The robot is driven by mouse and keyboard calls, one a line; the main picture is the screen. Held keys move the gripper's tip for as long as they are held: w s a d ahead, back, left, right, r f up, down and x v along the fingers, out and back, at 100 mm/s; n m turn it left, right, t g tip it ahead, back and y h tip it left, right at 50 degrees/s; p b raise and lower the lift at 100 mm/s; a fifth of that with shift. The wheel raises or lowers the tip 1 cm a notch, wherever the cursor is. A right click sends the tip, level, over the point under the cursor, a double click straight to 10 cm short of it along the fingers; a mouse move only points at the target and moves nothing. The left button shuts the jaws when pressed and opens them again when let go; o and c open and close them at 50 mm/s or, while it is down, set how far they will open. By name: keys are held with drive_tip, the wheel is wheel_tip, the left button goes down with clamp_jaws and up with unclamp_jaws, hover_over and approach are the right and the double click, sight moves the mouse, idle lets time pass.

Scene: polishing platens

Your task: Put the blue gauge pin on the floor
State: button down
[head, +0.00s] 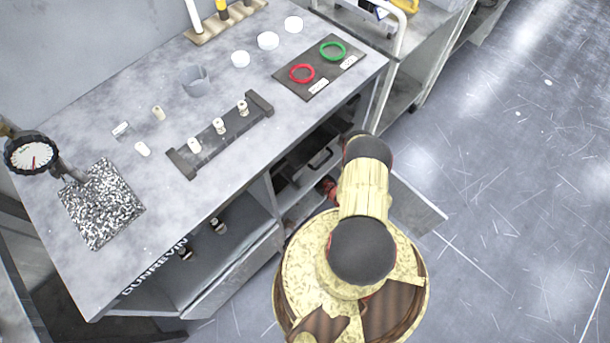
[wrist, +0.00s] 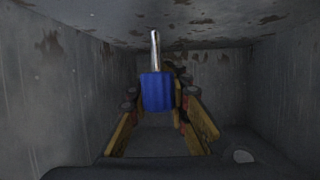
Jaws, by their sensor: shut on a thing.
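The blue gauge pin (wrist: 157,92), a blue block-like handle with a thin shiny metal shaft, is in the middle of the wrist view. My gripper (wrist: 160,82), with yellow and dark fingers, is shut on its blue handle. The shaft points toward the top of the picture. Pin and gripper are inside a worn grey metal compartment (wrist: 75,85). I cannot tell whether the pin touches a surface there. In the head view my arm reaches to the open front of the bench, and the pin does not show. The grey scratched floor (head: 500,200) shows at the right.
The grey bench (head: 110,110) bears a dark rack (head: 205,143) with several white pieces, a dial gauge (head: 32,155), a grey cup (head: 195,80), and red (head: 302,73) and green (head: 333,51) rings. An open door or panel (head: 415,205) stands right of my arm. The right-hand floor is clear.

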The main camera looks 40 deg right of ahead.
drive_tip(key=shift+w+d+f+b, duration=0.25)
drive_tip(key=shift+w+f+b, duration=0.25)
drive_tip(key=shift+w+f, duration=0.6)
wheel_tip(320, 180, down, 4)
drive_tip(key=shift+w+r+b, duration=0.1)
drive_tip(key=shift+r+b, duration=0.15)
drive_tip(key=shift+b, duration=0.55)
drive_tip(key=shift+r, duration=0.1)
drive_tip(key=c, duration=1.7)
unclamp_jaws()
drive_tip(key=shift+o, duration=0.2)
drive_tip(key=shift+s+r, duration=0.15)
drive_tip(key=shift+s, duration=0.15)
drive_tip(key=p+v, duration=0.4)
drive_tip(key=v, duration=0.7)
drive_tip(key=shift+s, duration=0.25)
